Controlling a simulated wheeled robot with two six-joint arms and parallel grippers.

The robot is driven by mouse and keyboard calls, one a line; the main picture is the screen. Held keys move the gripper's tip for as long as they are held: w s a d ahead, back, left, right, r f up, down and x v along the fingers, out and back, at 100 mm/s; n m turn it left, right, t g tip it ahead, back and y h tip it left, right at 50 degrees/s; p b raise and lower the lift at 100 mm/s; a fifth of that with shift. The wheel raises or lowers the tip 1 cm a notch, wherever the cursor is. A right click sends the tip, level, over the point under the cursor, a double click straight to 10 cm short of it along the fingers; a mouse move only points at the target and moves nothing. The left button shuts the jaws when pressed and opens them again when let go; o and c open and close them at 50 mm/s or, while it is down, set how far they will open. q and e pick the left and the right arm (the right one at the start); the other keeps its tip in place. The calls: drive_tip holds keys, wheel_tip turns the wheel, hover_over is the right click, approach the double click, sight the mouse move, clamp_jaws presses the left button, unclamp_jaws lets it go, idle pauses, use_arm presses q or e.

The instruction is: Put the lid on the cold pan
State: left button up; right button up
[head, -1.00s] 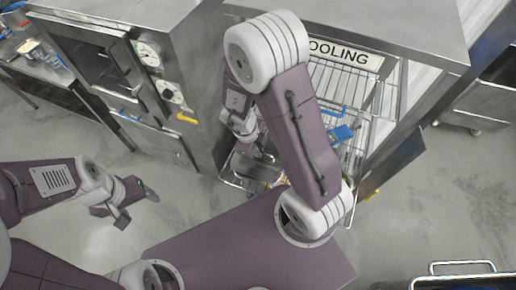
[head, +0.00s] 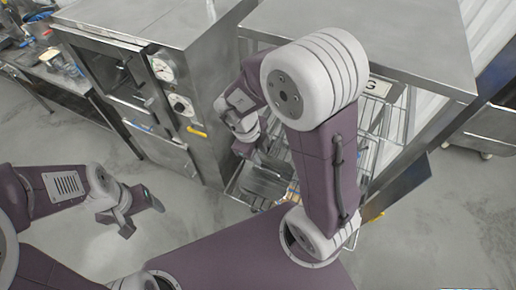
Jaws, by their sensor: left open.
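My left gripper (head: 141,211) is open and empty over the floor at the left. My right arm reaches over the cooling rack (head: 372,150), and its gripper (head: 247,143) points down at the rack's left front. I cannot tell whether its jaws are open or shut. A grey flat metal piece (head: 265,183), perhaps the pan or its lid, shows just below the right gripper at the rack. I cannot tell whether the gripper touches it. My right arm hides much of the rack and its shelves.
A steel oven cabinet (head: 165,62) with gauges stands left of the rack. A steel counter (head: 58,72) with items is at the far left. A steel top (head: 390,35) covers the rack. Open floor (head: 455,225) lies at the right.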

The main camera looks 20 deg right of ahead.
drive_tip(key=w+r+n+t+y, duration=0.1)
drive_tip(key=w+r+n+t, duration=0.25)
drive_tip(key=w+n, duration=0.25)
drive_tip(key=w+r+n+t, duration=0.3)
drive_tip(key=w+n+t, duration=0.2)
drive_tip(key=w+n, duration=0.2)
drive_tip(key=s+a+f+n+g+y, duration=0.2)
drive_tip(key=s+a+f+n+y, duration=0.15)
drive_tip(key=n, duration=0.35)
drive_tip(key=s+d+f+n+g, duration=0.1)
drive_tip(key=s+n+g, duration=0.1)
drive_tip(key=s+n, duration=0.2)
drive_tip(key=s+d+f+n+g+h, duration=0.1)
drive_tip(key=s+d+f+n+g, duration=0.1)
drive_tip(key=s, duration=0.7)
drive_tip(key=shift+s+d+f+n+g, duration=0.35)
drive_tip(key=shift+n+g, duration=0.3)
drive_tip(key=shift+n, duration=0.25)
